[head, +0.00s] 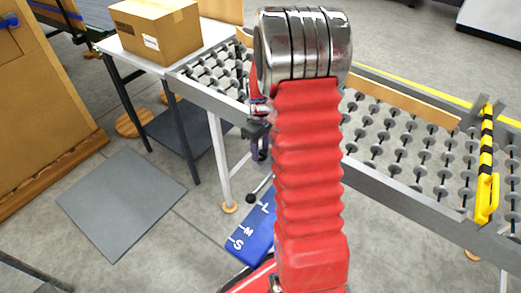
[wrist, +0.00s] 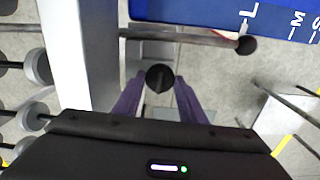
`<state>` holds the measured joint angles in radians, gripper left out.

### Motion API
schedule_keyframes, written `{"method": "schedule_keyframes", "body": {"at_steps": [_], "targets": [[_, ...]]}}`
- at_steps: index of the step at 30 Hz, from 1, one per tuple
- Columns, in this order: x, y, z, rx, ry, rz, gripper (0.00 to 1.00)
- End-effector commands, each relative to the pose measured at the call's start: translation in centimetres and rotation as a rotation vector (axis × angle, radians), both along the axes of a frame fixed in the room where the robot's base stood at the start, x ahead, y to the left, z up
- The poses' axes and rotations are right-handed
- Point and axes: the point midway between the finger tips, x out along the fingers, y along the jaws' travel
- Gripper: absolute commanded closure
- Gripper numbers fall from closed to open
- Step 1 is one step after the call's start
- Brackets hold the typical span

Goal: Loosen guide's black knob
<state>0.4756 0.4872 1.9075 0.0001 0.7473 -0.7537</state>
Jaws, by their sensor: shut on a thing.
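In the head view my gripper (head: 261,150) is partly hidden behind my red arm, beside the near side of the roller conveyor (head: 205,92). I cannot make out the knob there.
A blue plate marked S, M, L (head: 252,228) lies below my gripper. A rod with a black ball end (wrist: 247,44) passes close to the knob. A cardboard box (head: 155,30) stands on the table at left. A yellow-black handle (head: 486,165) is at right.

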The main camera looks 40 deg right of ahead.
Motion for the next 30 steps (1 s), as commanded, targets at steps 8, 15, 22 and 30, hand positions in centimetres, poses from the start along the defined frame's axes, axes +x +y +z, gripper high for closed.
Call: {"method": "schedule_keyframes", "body": {"at_steps": [8,15,22,30], "targets": [[0.09,-0.02,0.07,0.0,-0.002,0.022,0.85],[0.09,-0.03,0.07,-0.001,-0.002,0.021,0.62],[0.05,-0.02,0.04,-0.001,-0.001,0.021,0.46],[0.02,-0.01,0.06,-0.001,-0.001,0.021,0.45]]}}
